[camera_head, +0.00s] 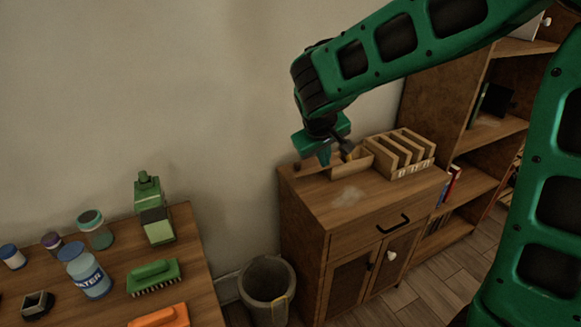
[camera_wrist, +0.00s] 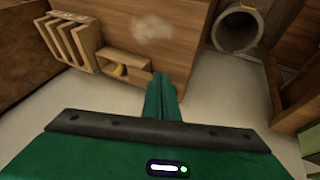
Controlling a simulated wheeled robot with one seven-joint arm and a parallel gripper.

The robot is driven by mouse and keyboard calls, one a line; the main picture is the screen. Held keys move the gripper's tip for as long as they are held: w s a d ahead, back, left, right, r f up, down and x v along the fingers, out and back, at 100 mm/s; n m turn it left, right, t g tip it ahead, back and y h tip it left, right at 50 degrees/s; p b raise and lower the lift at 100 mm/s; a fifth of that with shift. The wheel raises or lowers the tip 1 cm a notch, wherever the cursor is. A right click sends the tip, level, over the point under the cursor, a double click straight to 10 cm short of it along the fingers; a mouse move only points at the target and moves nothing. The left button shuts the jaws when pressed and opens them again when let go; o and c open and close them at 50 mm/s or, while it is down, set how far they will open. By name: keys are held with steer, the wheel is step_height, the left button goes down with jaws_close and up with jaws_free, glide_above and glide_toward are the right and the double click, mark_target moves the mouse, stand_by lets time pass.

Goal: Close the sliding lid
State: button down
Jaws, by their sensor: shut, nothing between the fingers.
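A small light-wood box (camera_head: 363,161) stands on top of the wooden cabinet, near the wall. It also shows in the wrist view (camera_wrist: 108,56), where it looks open and a small yellow object (camera_wrist: 120,70) is visible in it. A thin brown wooden piece (camera_head: 309,168) extends left from the box in the head view; it may be the lid, but I cannot tell for sure. My gripper (camera_head: 323,156) is shut and empty, close to the box's left end. In the wrist view its fingers (camera_wrist: 160,85) are together beside the box. The contact point is hidden.
A slotted wooden organizer (camera_head: 405,152) stands right of the box. The cabinet top (camera_head: 345,203) is clear in front, with a pale smudge. A grey bin (camera_head: 267,290) stands on the floor left of the cabinet. A table (camera_head: 195,270) with bottles and brushes is at left; a bookshelf (camera_head: 480,185) is at right.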

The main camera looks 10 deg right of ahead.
steer(key=w+a+f+n+t, duration=0.2)
steer(key=w+a, duration=0.2)
steer(key=a, duration=0.8)
steer(key=shift+y, duration=0.4)
steer(key=shift+w+d+f, duration=0.9)
steer(key=shift+w+f, duration=0.35)
steer(key=shift+w, duration=0.05)
steer(key=shift+w+d+f, duration=0.9)
steer(key=shift+w+f, duration=0.3)
steer(key=shift+w, duration=0.05)
steer(key=shift+w+d+f, duration=0.9)
steer(key=shift+w+f, duration=0.35)
steer(key=shift+w, duration=0.05)
